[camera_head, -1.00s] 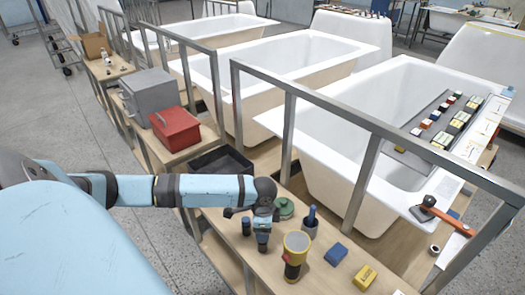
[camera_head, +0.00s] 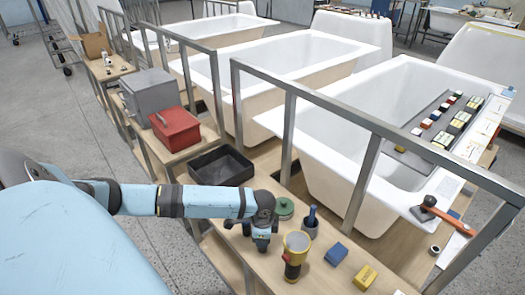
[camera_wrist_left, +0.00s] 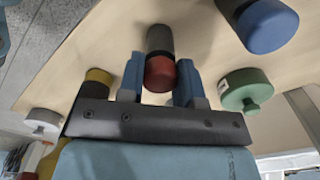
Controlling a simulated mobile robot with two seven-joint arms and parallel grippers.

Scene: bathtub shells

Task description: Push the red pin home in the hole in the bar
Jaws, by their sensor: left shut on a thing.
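My left gripper (camera_head: 262,243) is low over the near wooden bench, left of a yellow and black cup-shaped thing (camera_head: 296,250). In the left wrist view its two blue fingers (camera_wrist_left: 160,88) are closed on either side of a dark grey cylinder with a red end (camera_wrist_left: 160,72). This may be the red pin; its far end is over the bench. In the head view the gripper hides what it holds. I cannot make out a bar with a hole in either view. My right gripper is out of view.
A green disc (camera_head: 284,208), a grey pot with a blue handle (camera_head: 311,222), a blue block (camera_head: 336,253) and a yellow block (camera_head: 366,277) stand close by on the bench. A black tray (camera_head: 220,168) lies behind my arm. Metal rails (camera_head: 363,180) and white bathtubs (camera_head: 330,130) stand beyond.

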